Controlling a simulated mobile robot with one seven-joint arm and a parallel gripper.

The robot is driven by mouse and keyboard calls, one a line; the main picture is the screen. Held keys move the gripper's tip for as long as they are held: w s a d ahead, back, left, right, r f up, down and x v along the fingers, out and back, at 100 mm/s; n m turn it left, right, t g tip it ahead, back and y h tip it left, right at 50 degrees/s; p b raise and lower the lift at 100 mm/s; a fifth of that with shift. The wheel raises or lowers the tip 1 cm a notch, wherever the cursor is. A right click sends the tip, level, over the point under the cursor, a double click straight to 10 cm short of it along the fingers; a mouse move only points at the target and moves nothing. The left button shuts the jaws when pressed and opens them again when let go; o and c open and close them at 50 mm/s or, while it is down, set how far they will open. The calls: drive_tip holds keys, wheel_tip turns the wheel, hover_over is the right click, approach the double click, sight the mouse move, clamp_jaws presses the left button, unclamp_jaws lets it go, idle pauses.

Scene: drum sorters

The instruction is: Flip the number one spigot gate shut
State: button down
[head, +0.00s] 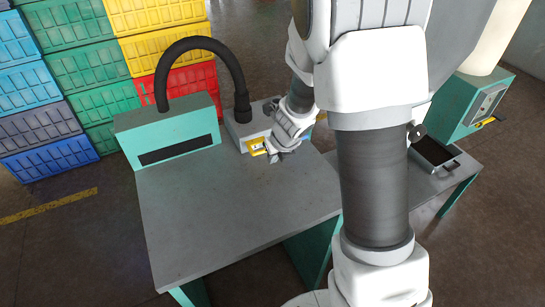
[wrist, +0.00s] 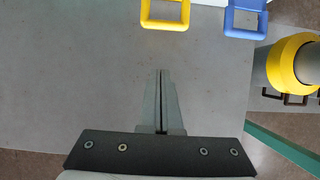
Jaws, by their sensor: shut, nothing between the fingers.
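A yellow square frame-like gate (wrist: 165,22) shows at the top of the wrist view, and a blue one (wrist: 245,18) is to its right. I cannot read a number on either. In the head view the yellow gate (head: 257,147) is on the front of the grey machine box (head: 243,130) at the back of the table. My gripper (head: 277,155) is just to the right of the yellow gate, above the table. In the wrist view its fingers (wrist: 160,72) are shut, empty, and apart from both gates. My arm hides much of the blue gate's side in the head view.
A teal box with a dark slot (head: 180,148) stands at the table's back left, joined by a black hose (head: 200,42) to the machine. The grey tabletop (head: 220,210) is clear. A yellow ring (wrist: 292,62) around a grey cylinder is at the wrist view's right. Coloured crates (head: 85,70) are stacked behind.

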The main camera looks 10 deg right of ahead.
drive_tip(key=p+v, duration=0.1)
drive_tip(key=v, duration=0.4)
drive_tip(key=shift+r+p, duration=0.1)
drive_tip(key=shift+p, duration=0.3)
drive_tip(key=s+d+r+m+t+h, duration=0.2)
drive_tip(key=d+r+m, duration=0.2)
drive_tip(key=r+m, duration=0.55)
drive_tip(key=s+d+r+m+t+h, duration=0.1)
drive_tip(key=d+r+m+t+h, duration=0.3)
drive_tip(key=r+m, duration=0.6)
drive_tip(key=s+a+m+g+y, duration=0.2)
drive_tip(key=s+a+m, duration=0.1)
drive_tip(key=s+m, duration=0.6)
drive_tip(key=s+a+r+m+g+y, duration=0.1)
drive_tip(key=s+a+m+g+y, duration=0.1)
drive_tip(key=s+m, duration=0.8)
drive_tip(key=shift+s+a+g+y, duration=0.4)
drive_tip(key=shift+s+a+g, duration=0.25)
drive_tip(key=shift+a+g, duration=0.1)
